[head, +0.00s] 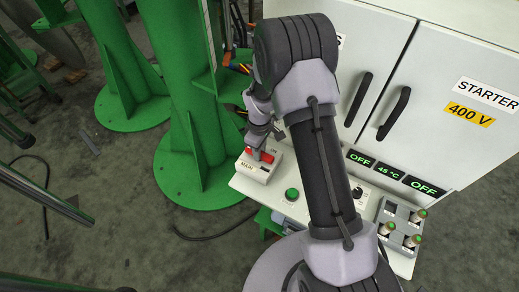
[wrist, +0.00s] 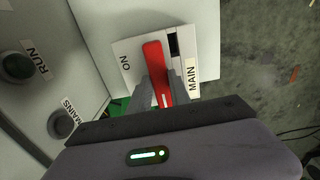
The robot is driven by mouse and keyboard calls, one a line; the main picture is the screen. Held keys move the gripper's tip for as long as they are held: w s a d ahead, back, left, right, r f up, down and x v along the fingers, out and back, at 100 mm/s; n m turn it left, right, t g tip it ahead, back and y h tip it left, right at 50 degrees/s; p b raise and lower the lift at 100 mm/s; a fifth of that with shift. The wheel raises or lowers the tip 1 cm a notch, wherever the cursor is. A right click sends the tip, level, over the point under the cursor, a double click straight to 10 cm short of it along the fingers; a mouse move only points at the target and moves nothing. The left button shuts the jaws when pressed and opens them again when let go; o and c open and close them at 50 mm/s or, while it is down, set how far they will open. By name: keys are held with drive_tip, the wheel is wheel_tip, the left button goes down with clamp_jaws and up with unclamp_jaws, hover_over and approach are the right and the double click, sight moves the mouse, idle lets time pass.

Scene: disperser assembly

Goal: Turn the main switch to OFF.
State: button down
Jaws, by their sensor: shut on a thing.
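The main switch is a pale box (head: 252,172) with a red handle (head: 265,156), at the left end of the white panel shelf. In the wrist view the red handle (wrist: 153,58) lies across the box face, with an ON label on its left and a MAIN label (wrist: 192,77) on its right. A dark slot shows beside the handle. My gripper (wrist: 162,83) is shut on the red handle, one finger on each side. In the head view my gripper (head: 259,144) reaches down onto the switch and partly hides it.
A green button (head: 292,194), a rotary knob (head: 357,192) and a block of several green-topped plugs (head: 402,225) share the shelf. Displays (head: 388,171) read OFF, 45 °C, OFF. The white STARTER cabinet (head: 435,60) stands behind; green columns (head: 190,80) stand left.

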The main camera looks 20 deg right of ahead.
drive_tip(key=c, duration=1.2)
unclamp_jaws()
drive_tip(key=shift+r, duration=0.1)
wheel_tip(320, 180, up, 17)
drive_tip(key=p, duration=0.5)
drive_tip(key=shift+p, duration=0.3)
drive_tip(key=shift+r, duration=0.1)
